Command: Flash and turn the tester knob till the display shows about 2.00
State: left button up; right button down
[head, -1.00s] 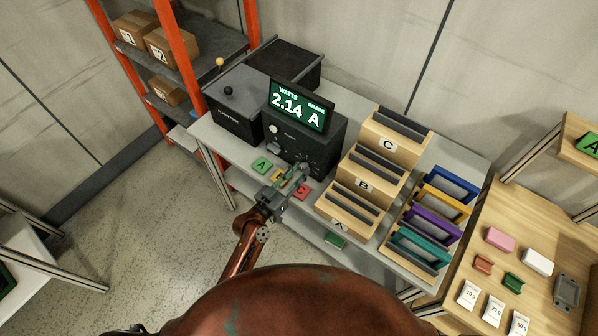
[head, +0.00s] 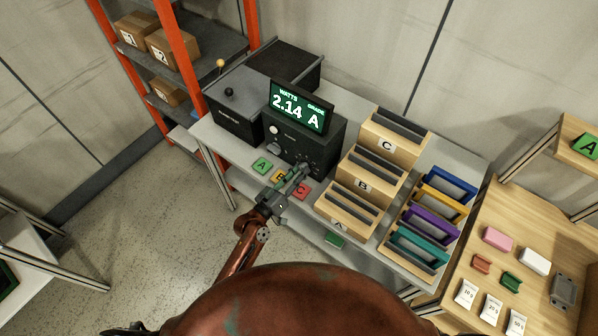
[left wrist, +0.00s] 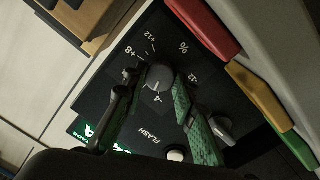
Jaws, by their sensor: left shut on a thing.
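The black tester (head: 312,150) stands on the grey bench, with its display (head: 300,106) reading "2.14 A" under WATTS and GRADE. My left gripper (head: 303,169) is at the lower front of the tester. In the left wrist view, the grey round knob (left wrist: 159,76) sits between my two fingers, inside a dial marked -12, -4, +8, +12 and %. My left gripper (left wrist: 154,82) is shut on this knob. The FLASH label (left wrist: 149,137) and a white round button (left wrist: 176,155) are beside it. The display shows only partly there. My right gripper is not in view.
Green, yellow and red grade pads (head: 262,166) lie in front of the tester, close under my left gripper. Wooden stepped racks A, B and C (head: 383,127) stand to the right. A second knob (left wrist: 221,130) is near my finger. A black box (head: 233,118) stands left.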

pick_arm(q)
jog(key=n+p, duration=0.1)
jog(key=n, duration=0.4)
jog(key=shift+n, duration=0.3)
jog(key=n, duration=0.2)
jog(key=shift+n+p, duration=0.3)
jog(key=shift+n, duration=0.6)
jog(key=o, duration=1.2)
jog(key=shift+c, duration=0.2)
jog(key=shift+s+a+f, duration=0.1)
jog(key=shift+s+a, duration=0.1)
jog(key=shift+s, duration=0.05)
jog(key=v, duration=1.1)
jog(key=shift+s, duration=0.25)
